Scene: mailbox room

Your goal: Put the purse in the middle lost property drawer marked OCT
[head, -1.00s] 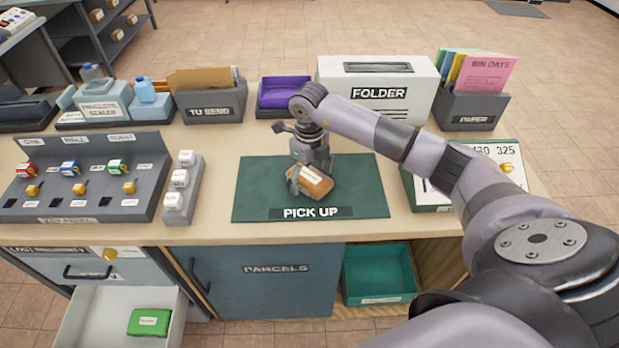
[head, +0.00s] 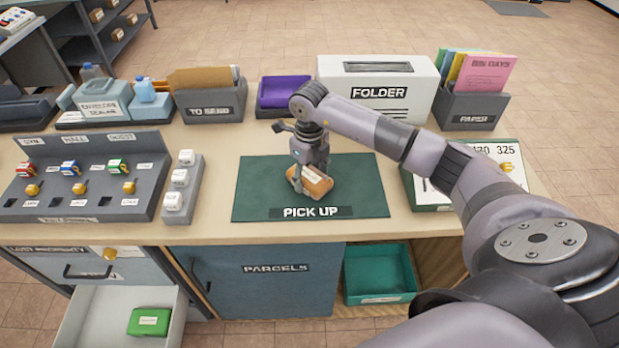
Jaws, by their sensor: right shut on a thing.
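A small orange-brown purse (head: 317,183) with a pale label is at the green PICK UP mat (head: 250,190) on the counter. My right gripper (head: 309,182) comes down over it from above and is shut on it. I cannot tell whether the purse still touches the mat. The lost property unit (head: 40,265) is at the lower left, under the counter. One of its drawers (head: 90,325) stands open, with a green item (head: 149,321) in it. The drawer above it is shut. The open drawer's front marking is out of view. My left gripper is not in view.
A key board (head: 85,180) and a small block with white buttons (head: 180,190) stand left of the mat. A FOLDER box (head: 378,85) and TO SEND tray (head: 210,103) are behind. The PARCELS door (head: 265,290) is shut; a teal bin (head: 380,275) sits beside it.

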